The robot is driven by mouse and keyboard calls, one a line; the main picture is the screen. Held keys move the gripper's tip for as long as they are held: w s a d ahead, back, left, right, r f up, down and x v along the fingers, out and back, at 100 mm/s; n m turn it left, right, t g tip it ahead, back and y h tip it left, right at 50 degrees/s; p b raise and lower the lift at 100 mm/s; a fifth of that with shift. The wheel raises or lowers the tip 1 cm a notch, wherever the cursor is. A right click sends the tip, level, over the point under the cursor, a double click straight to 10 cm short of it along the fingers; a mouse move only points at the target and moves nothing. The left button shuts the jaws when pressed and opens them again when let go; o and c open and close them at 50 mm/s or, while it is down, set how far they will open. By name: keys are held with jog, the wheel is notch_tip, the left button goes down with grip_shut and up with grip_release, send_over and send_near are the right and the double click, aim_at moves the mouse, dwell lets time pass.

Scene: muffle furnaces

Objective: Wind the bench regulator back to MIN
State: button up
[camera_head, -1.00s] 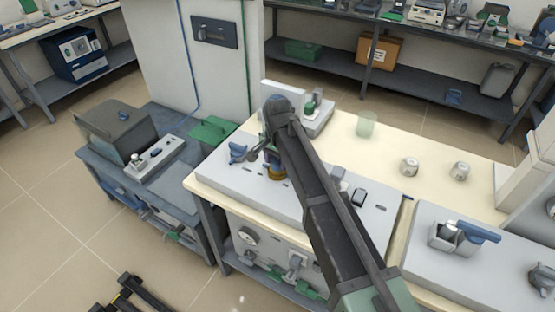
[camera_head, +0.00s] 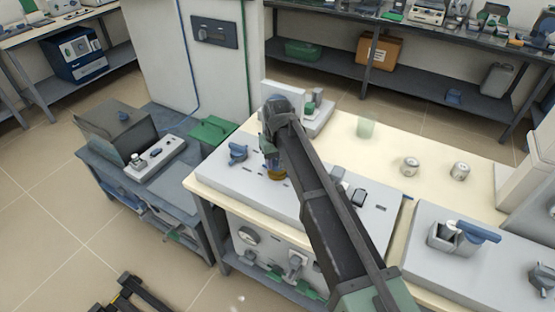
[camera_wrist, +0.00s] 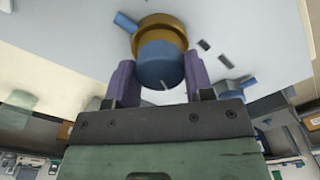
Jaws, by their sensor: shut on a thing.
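The bench regulator is a round blue knob (camera_wrist: 160,64) above a brass collar (camera_wrist: 158,28) on a pale grey panel. In the wrist view the purple fingers of my gripper (camera_wrist: 155,82) stand on either side of the knob and are shut on it. A short pale mark shows on the knob's near edge. In the head view the brass collar (camera_head: 277,175) shows below my wrist, while my arm hides most of the knob. No MIN marking is readable in either view.
The panel (camera_head: 225,178) also carries a blue handle (camera_head: 237,153) to the left and small dark slots. Two small metal pots (camera_head: 410,166) and a greenish translucent cup (camera_head: 365,128) stand on the cream bench top. Another grey panel with a blue lever (camera_head: 478,232) is at right.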

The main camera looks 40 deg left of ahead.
jog(key=n, duration=0.5)
jog(key=shift+n, duration=0.4)
dwell(0.3)
jog(key=o, duration=0.9)
jog(key=shift+o, duration=0.2)
notch_tip(320, 180, up, 11)
jog(key=p, duration=1)
jog(key=shift+f+p, duration=0.15)
jog(key=shift+p, duration=0.25)
